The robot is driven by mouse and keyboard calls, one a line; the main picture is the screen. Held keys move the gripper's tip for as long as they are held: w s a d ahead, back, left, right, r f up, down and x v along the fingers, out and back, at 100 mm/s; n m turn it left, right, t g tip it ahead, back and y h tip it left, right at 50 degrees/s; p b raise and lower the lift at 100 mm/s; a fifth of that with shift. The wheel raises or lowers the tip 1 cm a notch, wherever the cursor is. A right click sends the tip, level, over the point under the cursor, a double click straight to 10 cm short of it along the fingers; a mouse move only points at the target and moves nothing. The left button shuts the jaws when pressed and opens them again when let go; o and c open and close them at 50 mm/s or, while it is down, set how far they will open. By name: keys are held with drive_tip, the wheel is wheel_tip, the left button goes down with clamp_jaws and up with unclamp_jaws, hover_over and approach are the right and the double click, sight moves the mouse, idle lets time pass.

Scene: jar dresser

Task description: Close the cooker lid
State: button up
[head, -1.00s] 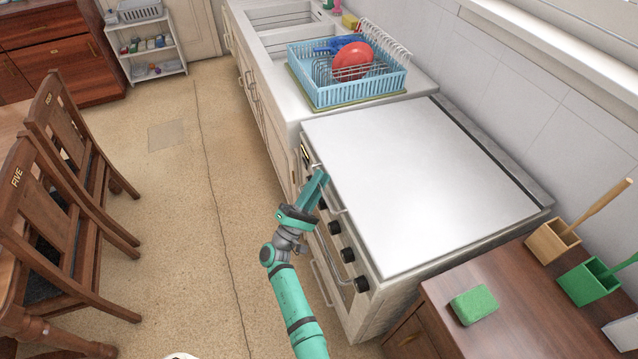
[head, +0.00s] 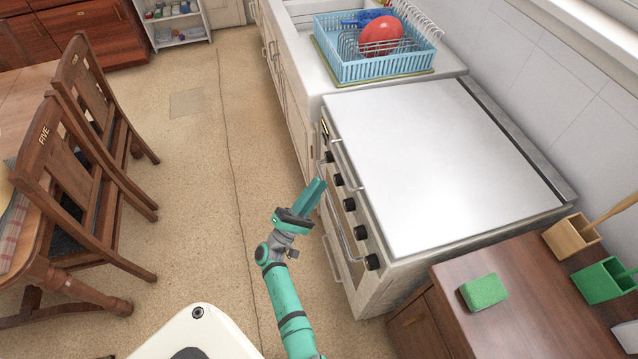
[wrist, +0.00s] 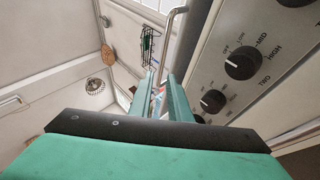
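The cooker (head: 352,235) stands on the right side in the head view. Its lid (head: 435,165) is a plain white panel that lies flat over the whole cooker top, with no burners showing. My gripper (head: 319,187) is in front of the cooker's knob panel, apart from the lid and empty. In the wrist view, my gripper's fingers (wrist: 162,88) show a narrow gap between them. The cooker knobs (wrist: 243,63) are close to their right. The lid cannot be made out in the wrist view.
A blue dish rack (head: 372,68) stands on the counter beyond the cooker. A wooden cabinet (head: 445,318) with a green sponge (head: 484,292) stands on the near side. Wooden chairs (head: 85,175) are at left. The floor (head: 190,215) between is clear.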

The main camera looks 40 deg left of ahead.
drive_tip(key=shift+c, duration=0.3)
drive_tip(key=shift+r, duration=0.15)
clamp_jaws()
drive_tip(key=s+d+r+m+g+h, duration=0.4)
drive_tip(key=d+r+m+g, duration=0.3)
drive_tip(key=m, duration=0.7)
drive_tip(key=s+d+r+m+g+h, duration=0.35)
drive_tip(key=d+r+m+g, duration=0.25)
drive_tip(key=r+m, duration=0.5)
drive_tip(key=w+d+f+m, duration=0.2)
drive_tip(key=w+d+f, duration=0.2)
drive_tip(key=w+f, duration=0.3)
drive_tip(key=shift+w+d+f, duration=0.25)
drive_tip(key=shift+d+f, duration=0.15)
drive_tip(key=shift+f, duration=0.8)
